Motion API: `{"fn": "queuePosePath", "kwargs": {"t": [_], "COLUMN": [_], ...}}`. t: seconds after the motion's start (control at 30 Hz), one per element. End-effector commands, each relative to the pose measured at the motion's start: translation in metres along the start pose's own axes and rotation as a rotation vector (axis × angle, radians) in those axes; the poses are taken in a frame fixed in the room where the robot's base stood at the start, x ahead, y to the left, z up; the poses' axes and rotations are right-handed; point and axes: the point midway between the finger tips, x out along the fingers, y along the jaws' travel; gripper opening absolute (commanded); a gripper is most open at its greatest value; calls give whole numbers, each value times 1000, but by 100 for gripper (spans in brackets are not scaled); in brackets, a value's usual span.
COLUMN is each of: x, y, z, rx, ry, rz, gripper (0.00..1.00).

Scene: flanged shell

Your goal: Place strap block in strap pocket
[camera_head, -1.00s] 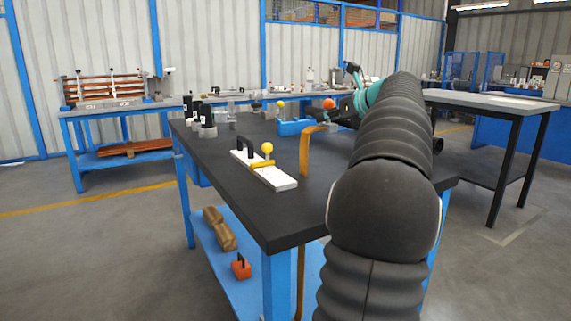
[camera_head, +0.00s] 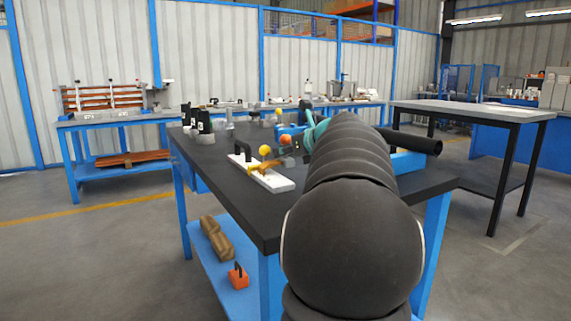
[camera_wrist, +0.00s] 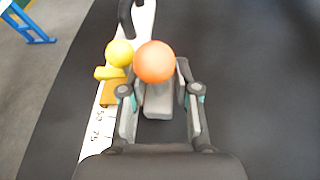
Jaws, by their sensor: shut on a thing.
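In the wrist view my gripper (camera_wrist: 160,98) is shut on a grey block (camera_wrist: 158,102), with an orange ball knob (camera_wrist: 155,62) above it. The orange knob also shows in the head view (camera_head: 285,139), where my arm hides most of the gripper. The held piece is beside a white scale plate (camera_head: 272,181). That plate carries a black handle (camera_head: 242,150) and a yellow ball knob (camera_head: 265,150) with a yellow-orange clamp-like piece (camera_wrist: 112,88). I cannot tell which part is the strap pocket, nor whether the grey block touches the dark tabletop.
The dark tabletop (camera_head: 215,165) is clear right of the plate in the wrist view. Black-topped pieces (camera_head: 204,125) stand at its far left. Blue pieces lie at the back and right (camera_head: 405,162). Wooden blocks (camera_head: 216,238) and an orange block (camera_head: 238,276) are on the lower shelf.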

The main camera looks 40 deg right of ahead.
Motion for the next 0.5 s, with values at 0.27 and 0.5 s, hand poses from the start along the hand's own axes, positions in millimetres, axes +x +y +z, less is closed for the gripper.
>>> {"fn": "queuePosePath", "kwargs": {"t": [0.27,0.5], "x": [10,10], "y": [0,0], "z": [-23,-25], "rx": [0,0], "ry": [-1,0], "rz": [1,1], "gripper": [0,0]}}
